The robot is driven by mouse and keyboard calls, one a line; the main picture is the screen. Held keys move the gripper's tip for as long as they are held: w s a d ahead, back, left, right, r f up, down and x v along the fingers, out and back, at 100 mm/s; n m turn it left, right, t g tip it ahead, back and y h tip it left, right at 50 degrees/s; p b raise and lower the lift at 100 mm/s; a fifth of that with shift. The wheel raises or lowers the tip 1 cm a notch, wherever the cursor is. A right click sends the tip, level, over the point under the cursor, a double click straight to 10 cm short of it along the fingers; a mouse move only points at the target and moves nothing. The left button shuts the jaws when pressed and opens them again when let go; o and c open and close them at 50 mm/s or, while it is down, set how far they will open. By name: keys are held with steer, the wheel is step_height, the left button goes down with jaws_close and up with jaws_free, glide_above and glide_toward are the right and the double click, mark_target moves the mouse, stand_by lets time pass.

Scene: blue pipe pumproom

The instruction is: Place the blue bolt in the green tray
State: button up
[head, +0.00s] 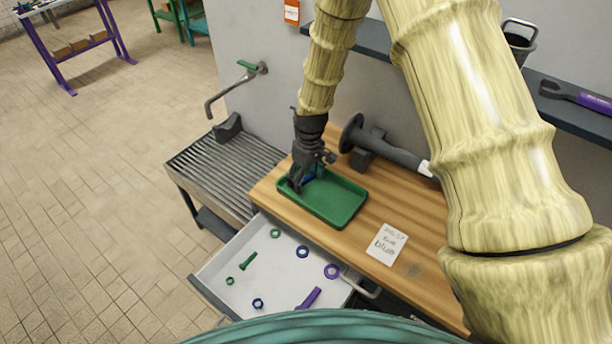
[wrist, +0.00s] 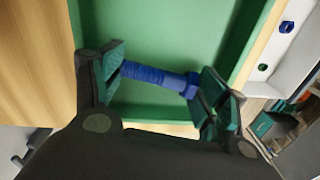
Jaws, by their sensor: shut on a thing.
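The green tray (head: 340,200) lies on the wooden worktop. My gripper (head: 304,184) is over the left end of the tray, pointing down. The blue bolt (wrist: 155,77) sits lengthwise between my two fingers in the wrist view, its head at the right finger and its shaft end at the left. My gripper (wrist: 163,84) is shut on it. The bolt (head: 309,178) shows only in part in the head view. The tray (wrist: 165,30) is behind the bolt in the wrist view; whether the bolt touches its floor I cannot tell.
An open white drawer (head: 230,266) below holds a green bolt (head: 248,261), a purple bolt (head: 309,298) and several rings and nuts. A note card (head: 387,244) lies right of the tray. A dark flanged pipe (head: 390,150) stands behind it. A slatted metal bench (head: 225,165) is to the left.

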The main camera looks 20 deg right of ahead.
mark_target(308, 178)
steer(key=shift+f, duration=0.2)
steer(key=o, duration=0.9)
steer(key=shift+r, duration=0.25)
steer(key=shift+w+d+r+b, duration=0.15)
steer(key=shift+r+b, duration=0.55)
steer(key=shift+r, duration=1.3)
steer(key=shift+d+r+b, duration=0.15)
steer(key=shift+r+b, duration=0.6)
steer(key=shift+r, duration=1.2)
steer(key=shift+w+d+r+b, duration=0.15)
steer(key=shift+r+b, duration=0.55)
steer(key=shift+r, duration=1.3)
